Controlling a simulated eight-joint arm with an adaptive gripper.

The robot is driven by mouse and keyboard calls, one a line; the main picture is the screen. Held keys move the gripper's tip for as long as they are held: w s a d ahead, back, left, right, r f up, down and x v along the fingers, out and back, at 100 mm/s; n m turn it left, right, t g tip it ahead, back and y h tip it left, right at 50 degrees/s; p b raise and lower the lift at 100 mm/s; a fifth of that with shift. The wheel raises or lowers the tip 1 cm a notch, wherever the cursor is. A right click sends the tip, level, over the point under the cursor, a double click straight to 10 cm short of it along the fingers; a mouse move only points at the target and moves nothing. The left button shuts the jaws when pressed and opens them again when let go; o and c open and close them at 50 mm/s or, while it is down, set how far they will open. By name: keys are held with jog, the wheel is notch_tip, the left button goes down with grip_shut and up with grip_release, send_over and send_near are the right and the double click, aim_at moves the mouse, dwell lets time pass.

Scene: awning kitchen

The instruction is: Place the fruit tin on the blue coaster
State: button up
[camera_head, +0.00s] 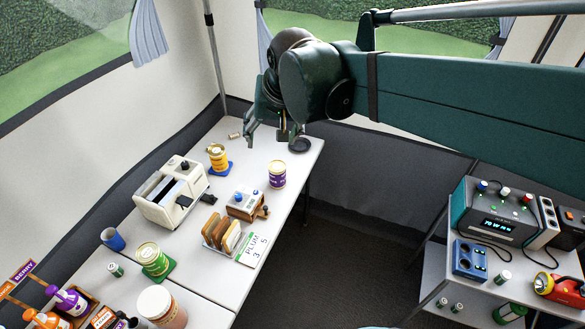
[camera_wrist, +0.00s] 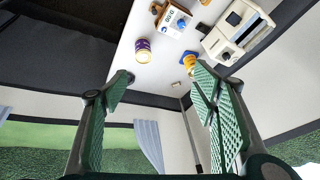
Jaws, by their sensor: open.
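A purple-labelled tin (camera_head: 277,174) stands upright on the white table, below and right of my gripper in the head view. It also shows in the wrist view (camera_wrist: 143,48). A blue coaster (camera_head: 223,171) lies further left, with a yellow-orange tin (camera_head: 217,155) that appears to stand on it. Which tin is the fruit tin is not readable. My gripper (camera_head: 273,138) is open and empty, above the table's far end, apart from every tin.
A cream toaster (camera_head: 170,192), a toast rack (camera_head: 222,235), a small wooden-based box (camera_head: 243,204) and a number card (camera_head: 255,249) crowd the table's middle. A dark round disc (camera_head: 299,146) lies near the far right edge. Bottles (camera_head: 68,299) stand at the front left.

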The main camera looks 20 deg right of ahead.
jog(key=s+d+f+n+t, duration=0.1)
jog(key=s+f+n, duration=0.1)
jog(key=s, duration=0.5)
jog(key=s+d+f+n+t, duration=0.1)
jog(key=s+f, duration=0.2)
jog(key=s, duration=0.4)
jog(key=shift+s+d+f+n, duration=0.15)
jog(key=shift+s+d+n, duration=0.1)
jog(key=shift+n, duration=0.15)
